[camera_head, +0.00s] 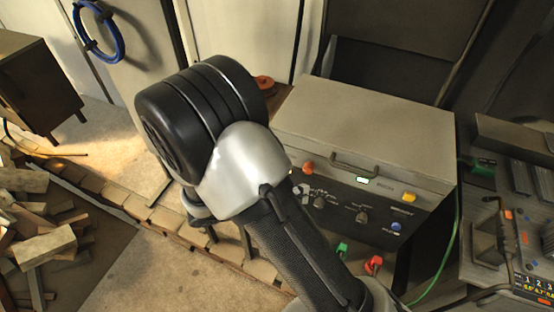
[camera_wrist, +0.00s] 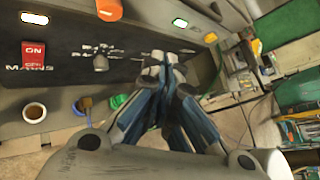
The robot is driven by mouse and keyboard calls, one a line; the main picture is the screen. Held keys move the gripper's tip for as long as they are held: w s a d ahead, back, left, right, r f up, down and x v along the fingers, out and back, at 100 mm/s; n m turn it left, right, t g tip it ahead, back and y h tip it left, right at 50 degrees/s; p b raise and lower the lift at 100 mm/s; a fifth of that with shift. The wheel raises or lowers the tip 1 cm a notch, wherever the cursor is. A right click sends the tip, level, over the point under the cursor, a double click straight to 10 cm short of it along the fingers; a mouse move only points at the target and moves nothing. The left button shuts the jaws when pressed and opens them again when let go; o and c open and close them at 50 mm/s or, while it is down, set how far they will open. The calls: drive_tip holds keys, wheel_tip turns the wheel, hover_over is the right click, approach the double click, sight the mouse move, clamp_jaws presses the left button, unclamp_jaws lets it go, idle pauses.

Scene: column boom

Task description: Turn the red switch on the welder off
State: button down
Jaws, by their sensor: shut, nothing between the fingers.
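The welder (camera_head: 370,110) is a grey box with a dark front panel, right of centre in the head view. In the wrist view, the red switch (camera_wrist: 33,55) is at the left of the dark panel (camera_wrist: 70,68), with "ON" on its upper part and "MAINS" lettering below. I cannot tell which way it is set. I do not make it out in the head view, where my arm covers part of the panel. My gripper (camera_wrist: 163,62) is shut and empty, its tips over the panel's right part, well right of the switch. It is mostly hidden in the head view.
An orange knob (camera_wrist: 109,10) sits on the welder between the switch and my fingertips, higher up. Green (camera_head: 342,248) and red (camera_head: 374,264) connectors stick out low on the front. A bench with equipment (camera_head: 520,240) stands right; scattered wood blocks (camera_head: 45,245) lie left.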

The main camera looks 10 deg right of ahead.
drive_tip(key=a+f+n+t+y+p, duration=0.1)
drive_tip(key=a+f+n+t, duration=0.3)
drive_tip(key=f+n, duration=0.5)
drive_tip(key=a+f+n+t+y+p, duration=0.1)
drive_tip(key=a+f+n+t, duration=0.3)
drive_tip(key=f+n, duration=0.6)
drive_tip(key=shift+w+n+t+y+p, duration=0.15)
drive_tip(key=shift+n+t+y+p, duration=0.3)
drive_tip(key=shift+t+y, duration=0.55)
drive_tip(key=shift+w, duration=0.1)
drive_tip(key=b+x, duration=0.2)
drive_tip(key=x, duration=1.2)
drive_tip(key=shift+r+b, duration=0.3)
drive_tip(key=shift+d, duration=0.1)
